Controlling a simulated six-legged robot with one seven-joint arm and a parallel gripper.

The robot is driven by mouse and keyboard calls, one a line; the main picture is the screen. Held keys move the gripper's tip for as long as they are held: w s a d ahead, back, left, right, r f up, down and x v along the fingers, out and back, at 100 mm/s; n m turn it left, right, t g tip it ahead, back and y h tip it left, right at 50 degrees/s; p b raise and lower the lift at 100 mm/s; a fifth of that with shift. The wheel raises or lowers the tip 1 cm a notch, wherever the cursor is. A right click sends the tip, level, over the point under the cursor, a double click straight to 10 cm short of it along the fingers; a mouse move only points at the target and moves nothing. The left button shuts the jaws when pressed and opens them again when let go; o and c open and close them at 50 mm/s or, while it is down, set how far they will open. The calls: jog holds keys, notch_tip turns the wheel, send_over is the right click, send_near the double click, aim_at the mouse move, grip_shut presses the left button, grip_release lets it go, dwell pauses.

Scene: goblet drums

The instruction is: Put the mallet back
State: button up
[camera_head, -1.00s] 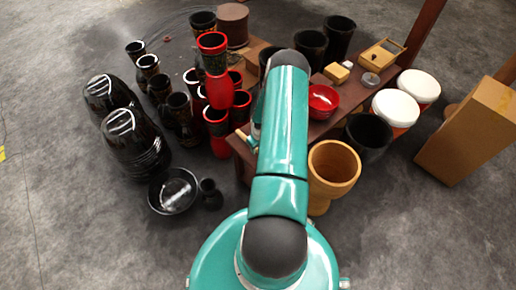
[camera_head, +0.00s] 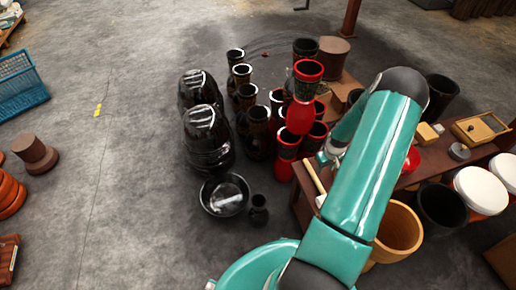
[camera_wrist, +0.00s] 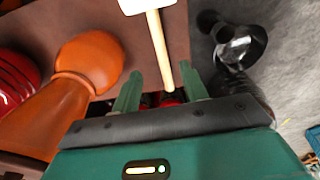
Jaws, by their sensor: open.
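The mallet, with a pale wooden handle (camera_wrist: 160,50) and a white head (camera_wrist: 138,4), shows in the wrist view over a brown wooden surface (camera_wrist: 180,25). Its head is cut by the top edge. My gripper (camera_wrist: 162,90) is open, with green fingers on either side of the handle's free end. I cannot tell whether they touch it. In the head view a pale handle (camera_head: 313,176) lies at the left end of the brown bench (camera_head: 300,208). My arm hides part of that area and most of the gripper.
Black drums (camera_head: 208,140) and red drums (camera_head: 287,150) crowd left of the bench. A black bowl (camera_head: 224,195) stands on the floor. A wooden drum (camera_head: 400,232) and white-topped drums (camera_head: 480,189) stand at right. An orange drum (camera_wrist: 90,63) is close left of my gripper.

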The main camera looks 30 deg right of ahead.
jog(key=w+a+r+n+h, duration=0.1)
jog(key=w+a+r, duration=0.3)
jog(key=r, duration=0.6)
jog(key=w+a+r+h, duration=0.1)
jog(key=w+a+r, duration=0.25)
jog(key=r, duration=0.65)
jog(key=a+r+t, duration=0.1)
jog(key=a+r, duration=1.1)
jog(key=r, duration=0.1)
jog(key=s+a+r+t, duration=0.1)
jog(key=s+a+r, duration=0.3)
jog(key=a, duration=0.3)
jog(key=s+a+r+n+t+y, duration=0.1)
jog(key=s+a+r, duration=0.4)
jog(key=s+a, duration=0.1)
jog(key=s+a+r+t+y, duration=0.1)
jog(key=s+a+r, duration=0.3)
jog(key=a, duration=0.4)
jog(key=shift+s+a+r+t, duration=0.25)
jog(key=shift+s+r+t, duration=0.15)
jog(key=shift+s, duration=0.1)
